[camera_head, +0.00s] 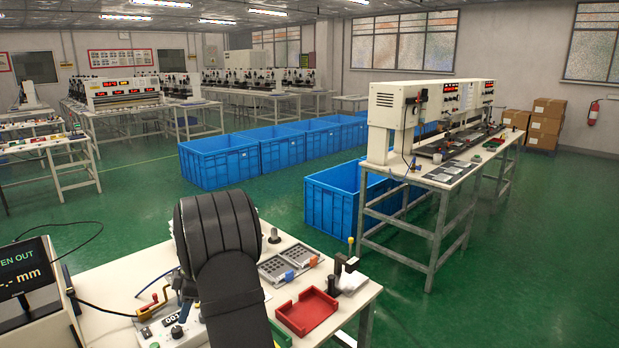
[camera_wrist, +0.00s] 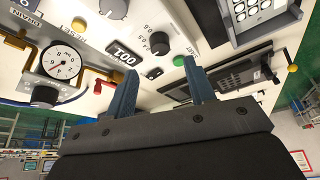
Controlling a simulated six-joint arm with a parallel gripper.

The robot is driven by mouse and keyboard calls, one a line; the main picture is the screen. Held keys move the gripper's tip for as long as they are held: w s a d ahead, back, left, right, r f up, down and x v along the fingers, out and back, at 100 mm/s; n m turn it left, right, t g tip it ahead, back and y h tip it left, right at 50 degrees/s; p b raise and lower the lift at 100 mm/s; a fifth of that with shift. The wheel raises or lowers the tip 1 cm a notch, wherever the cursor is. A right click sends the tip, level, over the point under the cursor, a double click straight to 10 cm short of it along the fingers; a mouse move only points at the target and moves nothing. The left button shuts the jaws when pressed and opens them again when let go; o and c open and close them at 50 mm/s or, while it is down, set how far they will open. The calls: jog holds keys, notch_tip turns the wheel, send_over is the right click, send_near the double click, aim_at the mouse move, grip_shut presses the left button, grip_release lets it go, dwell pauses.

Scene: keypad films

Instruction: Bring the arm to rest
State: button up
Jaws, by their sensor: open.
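My gripper (camera_wrist: 160,68) shows in the wrist view with two blue fingers spread apart and nothing between them. Behind the fingers is a pale control panel (camera_wrist: 150,20) with a round gauge (camera_wrist: 61,62), a counter (camera_wrist: 124,52), a black knob (camera_wrist: 160,43) and a green button (camera_wrist: 179,60). The picture is too flat to tell the gap to the panel.
The bench holds a red tray (camera_head: 308,312), grey plates with dark pads (camera_head: 290,258), a small black post stand (camera_head: 346,268) and a display (camera_head: 22,282) at left. Blue crates (camera_head: 218,163) and another workbench (camera_head: 440,175) stand beyond, with green floor between.

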aim_at(177, 329)
jog(key=x, duration=0.7)
jog(key=shift+s, duration=0.1)
jog(key=shift+r+m+t, duration=0.1)
jog(key=shift+m+t, duration=0.2)
jog(key=shift+m, duration=0.6)
jog(key=m+t, duration=0.1)
jog(key=m, duration=0.2)
jog(key=m+t, duration=0.1)
jog(key=m, duration=0.2)
jog(key=shift+s, duration=0.15)
jog(key=shift+s+a+m+t, duration=0.15)
jog(key=shift+m+t, duration=0.75)
jog(key=shift+m, duration=1.2)
jog(key=shift+m+t+h, duration=0.5)
jog(key=shift+m+h, duration=0.3)
jog(key=shift+m, duration=1.2)
